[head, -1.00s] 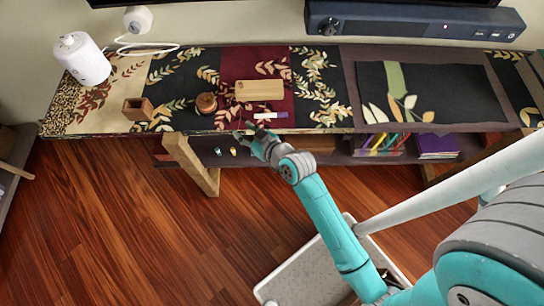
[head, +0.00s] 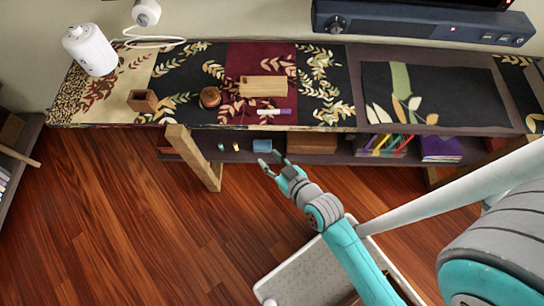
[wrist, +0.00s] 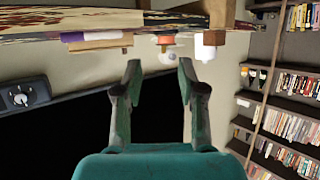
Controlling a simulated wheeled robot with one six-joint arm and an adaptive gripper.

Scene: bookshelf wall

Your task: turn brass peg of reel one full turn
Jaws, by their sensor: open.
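The reel (head: 210,97) is a small round brown-orange object on the dark runner, left of centre on the long table. It also shows in the wrist view, where the picture is upside down, as an orange shape (wrist: 166,40) beyond the fingertips. Its brass peg is too small to make out. My gripper (head: 271,160) is open and empty, in front of the table's front edge and to the right of the reel, touching nothing. In the wrist view my gripper (wrist: 159,68) has its two fingers spread apart.
Below, the shelf holds books (head: 440,149). The wooden floor in front is mostly clear.

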